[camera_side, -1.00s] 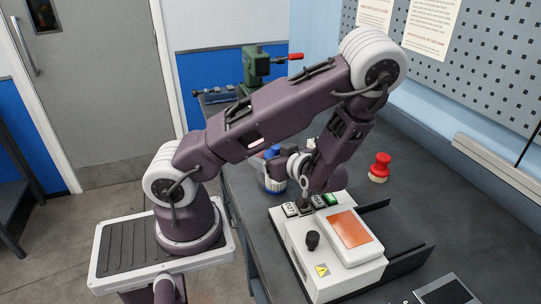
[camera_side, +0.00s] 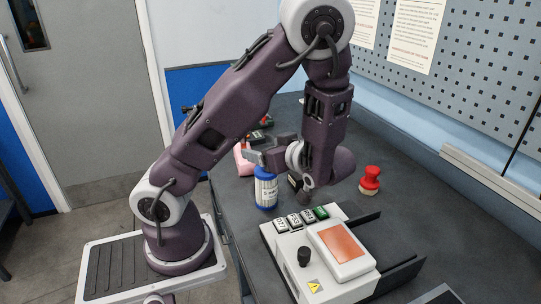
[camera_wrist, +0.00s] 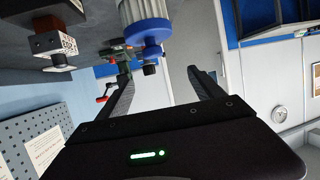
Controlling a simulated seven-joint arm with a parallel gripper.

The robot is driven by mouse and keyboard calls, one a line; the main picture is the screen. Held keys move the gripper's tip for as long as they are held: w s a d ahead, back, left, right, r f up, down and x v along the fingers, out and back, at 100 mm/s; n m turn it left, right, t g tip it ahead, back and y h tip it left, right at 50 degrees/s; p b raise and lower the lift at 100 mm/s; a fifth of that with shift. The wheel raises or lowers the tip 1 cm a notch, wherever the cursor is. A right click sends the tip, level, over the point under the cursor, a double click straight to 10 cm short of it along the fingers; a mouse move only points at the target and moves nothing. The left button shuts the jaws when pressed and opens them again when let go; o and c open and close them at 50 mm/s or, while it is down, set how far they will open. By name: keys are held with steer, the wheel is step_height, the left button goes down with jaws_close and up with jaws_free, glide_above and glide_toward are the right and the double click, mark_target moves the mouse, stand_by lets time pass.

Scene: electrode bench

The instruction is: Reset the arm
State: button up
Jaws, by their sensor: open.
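My gripper (camera_side: 252,152) is held above the bench in the side view, turned toward the left and partly hidden by my own wrist. In the wrist view my gripper (camera_wrist: 160,70) shows two dark fingers spread apart with nothing between them. A blue-and-white bottle (camera_side: 265,188) stands upright just below the gripper in the side view. It hangs upside down at the top of the tilted wrist view (camera_wrist: 142,15). I cannot tell how close the fingers are to it.
A white instrument box (camera_side: 283,246) with an orange screen and several buttons sits at the bench front. A red knob-shaped thing (camera_side: 370,178) stands to the right. A green vise with a red handle (camera_wrist: 115,55) is beyond the fingers.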

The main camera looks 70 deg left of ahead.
steer(key=w+d+r+m+t+h, duration=0.1)
steer(key=w+d+t+h, duration=0.2)
steer(key=w, duration=0.4)
steer(key=w+d+m+t+h, duration=0.1)
steer(key=w+d+t, duration=0.1)
steer(key=w+t, duration=0.3)
steer(key=w+d+r+m+t+h, duration=0.45)
steer(key=d+r+m+h, duration=0.2)
steer(key=d, duration=0.55)
steer(key=s+d+r+m+h, duration=0.65)
steer(key=s+d, duration=0.25)
steer(key=s, duration=0.2)
steer(key=s+a+f+m+g+y, duration=0.1)
steer(key=s+a+f+m+g, duration=0.1)
steer(key=s, duration=0.5)
steer(key=s+a+f+m+g+y, duration=0.2)
steer(key=s+a+m, duration=0.1)
steer(key=s, duration=0.4)
steer(key=shift+s+a, duration=0.2)
steer(key=shift+s, duration=0.15)
